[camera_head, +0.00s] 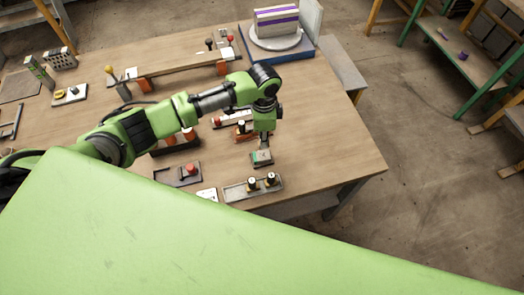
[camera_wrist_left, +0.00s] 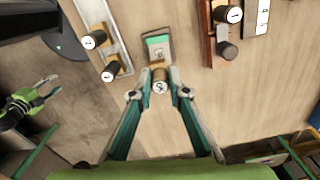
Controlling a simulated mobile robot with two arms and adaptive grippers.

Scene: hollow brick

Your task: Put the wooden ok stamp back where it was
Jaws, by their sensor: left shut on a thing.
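My left gripper (camera_head: 264,143) is over the right front of the workbench, pointing down. In the left wrist view the left gripper (camera_wrist_left: 156,93) is shut on a wooden stamp (camera_wrist_left: 159,77) with a marked white top. The stamp stands at the near edge of a small pad with a green face (camera_wrist_left: 158,42), also in the head view (camera_head: 262,158); I cannot tell if it touches. A grey stamp tray (camera_head: 236,192) holds two other stamps, also seen in the left wrist view (camera_wrist_left: 104,28). My right gripper (camera_wrist_left: 42,92) looks open, well off to the left.
A red-brown rack (camera_wrist_left: 209,50) with dark stamps is right of the pad. A dark block with a red knob (camera_head: 188,172) and a white card (camera_head: 207,195) lie left of the tray. The bench (camera_head: 335,150) is bare to the right, up to its edge.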

